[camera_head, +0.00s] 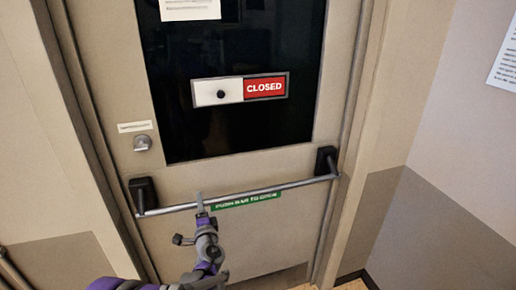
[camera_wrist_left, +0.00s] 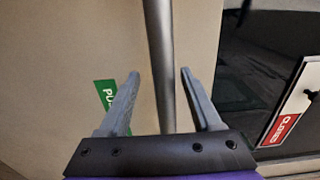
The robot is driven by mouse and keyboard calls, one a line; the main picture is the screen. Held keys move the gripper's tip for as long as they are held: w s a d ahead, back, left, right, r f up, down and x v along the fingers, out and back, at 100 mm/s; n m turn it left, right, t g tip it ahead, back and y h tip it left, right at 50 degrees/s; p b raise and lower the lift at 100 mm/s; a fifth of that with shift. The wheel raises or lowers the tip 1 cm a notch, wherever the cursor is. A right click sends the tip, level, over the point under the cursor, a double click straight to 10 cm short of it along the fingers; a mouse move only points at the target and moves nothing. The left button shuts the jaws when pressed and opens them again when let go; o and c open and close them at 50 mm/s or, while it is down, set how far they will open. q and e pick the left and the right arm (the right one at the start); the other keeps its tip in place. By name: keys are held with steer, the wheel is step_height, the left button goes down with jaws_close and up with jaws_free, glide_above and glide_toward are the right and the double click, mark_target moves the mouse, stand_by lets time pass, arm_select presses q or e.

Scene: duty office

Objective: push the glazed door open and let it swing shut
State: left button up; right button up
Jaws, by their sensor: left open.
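The glazed door (camera_head: 235,175) is beige with a dark glass pane (camera_head: 225,130) and looks shut in its frame. A metal push bar (camera_head: 285,186) runs across it between two black end brackets. My left gripper (camera_head: 200,203) is at the left half of the bar. In the left wrist view the gripper (camera_wrist_left: 158,98) is open, and the bar (camera_wrist_left: 160,50) runs between its two grey fingers with gaps on both sides. I cannot tell whether it touches the bar. My right gripper is not in view.
A CLOSED slider sign (camera_head: 240,90) is on the glass. A lock cylinder (camera_head: 142,143) is above the bar's left end. A green label (camera_head: 246,201) is just below the bar. Walls close in at both sides; a paper notice (camera_head: 503,62) hangs at right.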

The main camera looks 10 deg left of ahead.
arm_select(q)
steer(key=shift+w+a+f, duration=0.4)
steer(key=shift+w+a, duration=0.1)
steer(key=shift+w, duration=0.3)
steer(key=shift+w+a+f, duration=0.35)
steer(key=shift+w+a, duration=0.15)
steer(key=shift+w, duration=0.25)
steer(key=shift+w+a, duration=0.1)
